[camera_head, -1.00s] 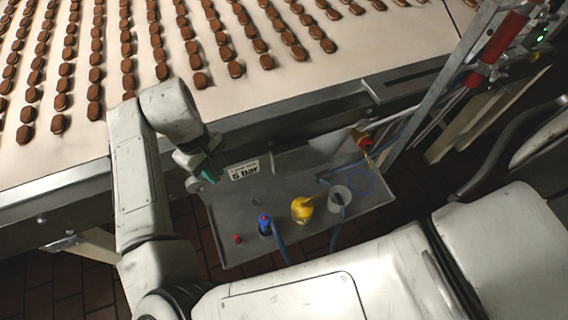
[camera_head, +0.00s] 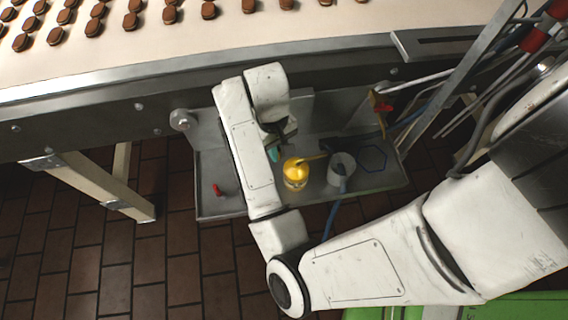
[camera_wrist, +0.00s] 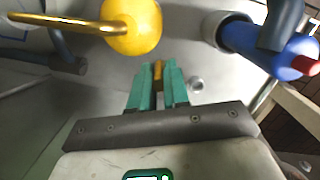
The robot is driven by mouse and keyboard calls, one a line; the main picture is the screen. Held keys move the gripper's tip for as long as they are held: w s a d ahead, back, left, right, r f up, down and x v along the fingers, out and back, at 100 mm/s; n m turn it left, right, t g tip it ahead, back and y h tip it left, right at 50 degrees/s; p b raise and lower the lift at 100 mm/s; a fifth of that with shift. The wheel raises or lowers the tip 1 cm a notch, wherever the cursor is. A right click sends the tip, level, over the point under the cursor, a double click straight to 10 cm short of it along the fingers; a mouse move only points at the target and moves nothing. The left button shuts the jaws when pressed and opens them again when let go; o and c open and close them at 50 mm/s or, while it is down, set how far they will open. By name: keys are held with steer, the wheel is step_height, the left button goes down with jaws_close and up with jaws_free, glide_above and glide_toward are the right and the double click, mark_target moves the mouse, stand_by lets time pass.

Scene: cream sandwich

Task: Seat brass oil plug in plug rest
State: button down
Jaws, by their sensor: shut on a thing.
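My gripper (camera_head: 277,151) is over the grey tray (camera_head: 212,208) in the head view, partly hidden by my arm. In the wrist view its teal fingers (camera_wrist: 158,82) are shut on a small brass piece, the brass oil plug (camera_wrist: 158,69), which barely shows between the tips. A small round metal fitting (camera_wrist: 196,83), possibly the plug rest, appears just right of the fingertips in the wrist view. I cannot tell how far below the plug it is. The plug and fitting are not visible in the head view.
A yellow oil can (camera_head: 295,172) with a long spout stands close to my gripper. A blue fitting with a red end (camera_wrist: 262,42) shows in the wrist view. The conveyor (camera_head: 200,50) is behind.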

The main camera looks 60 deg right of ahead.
steer(key=shift+f, duration=3.6)
steer(key=shift+f+b, duration=0.15)
steer(key=shift+b, duration=0.2)
steer(key=c, duration=1.1)
jaws_free()
